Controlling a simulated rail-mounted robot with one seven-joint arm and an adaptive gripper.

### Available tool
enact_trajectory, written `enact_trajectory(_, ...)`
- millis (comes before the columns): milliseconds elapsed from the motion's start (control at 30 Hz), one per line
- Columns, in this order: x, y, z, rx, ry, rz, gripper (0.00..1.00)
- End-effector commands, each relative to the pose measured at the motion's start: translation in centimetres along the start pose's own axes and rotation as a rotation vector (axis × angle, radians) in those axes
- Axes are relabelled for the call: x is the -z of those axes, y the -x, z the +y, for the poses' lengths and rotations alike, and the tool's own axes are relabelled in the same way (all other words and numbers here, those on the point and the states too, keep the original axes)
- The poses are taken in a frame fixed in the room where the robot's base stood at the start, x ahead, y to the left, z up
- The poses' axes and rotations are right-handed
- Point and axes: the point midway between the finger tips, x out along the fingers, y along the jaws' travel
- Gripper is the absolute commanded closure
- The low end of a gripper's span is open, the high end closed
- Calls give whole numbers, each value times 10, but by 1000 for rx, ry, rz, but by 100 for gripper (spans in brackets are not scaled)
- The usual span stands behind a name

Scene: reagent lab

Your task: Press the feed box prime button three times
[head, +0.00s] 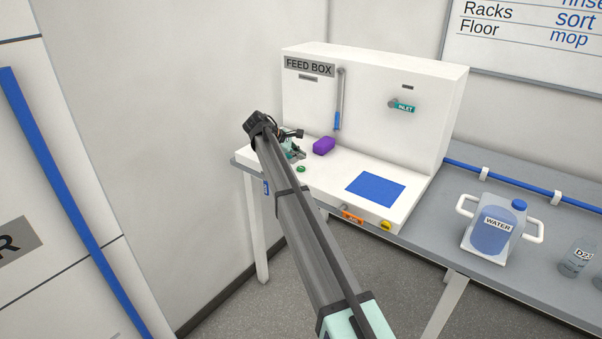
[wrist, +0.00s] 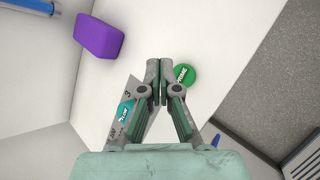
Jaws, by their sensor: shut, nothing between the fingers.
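The feed box (head: 385,85) is a white cabinet with a "FEED BOX" label and a low white ledge in front. The green prime button (wrist: 186,76) sits on the ledge and reads "PRIME" in the wrist view. In the head view the small green button (head: 301,169) shows just beside my arm. My gripper (wrist: 160,66) is shut and empty. In the wrist view its fingertips appear just left of the button, overlapping its left edge. I cannot tell whether they touch it. In the head view my gripper (head: 297,150) is over the left part of the ledge, partly hidden by my arm.
A purple block (head: 324,146) lies on the ledge near the gripper, with a blue-ended tube (head: 337,120) above it. A blue mat (head: 376,189), an orange tag (head: 352,217) and a yellow knob (head: 386,225) are to the right. A water jug (head: 492,230) stands on the grey bench.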

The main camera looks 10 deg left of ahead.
Motion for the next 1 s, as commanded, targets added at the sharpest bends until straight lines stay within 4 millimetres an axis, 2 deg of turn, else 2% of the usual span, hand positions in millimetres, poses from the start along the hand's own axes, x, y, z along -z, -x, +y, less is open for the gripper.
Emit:
enact_trajectory(100, 7, -9, -7, 1, 0, -1, 100)
enact_trajectory(300, 12, -16, -12, 0, 0, 0, 100)
enact_trajectory(1000, 12, -16, -12, 0, 0, 0, 100)
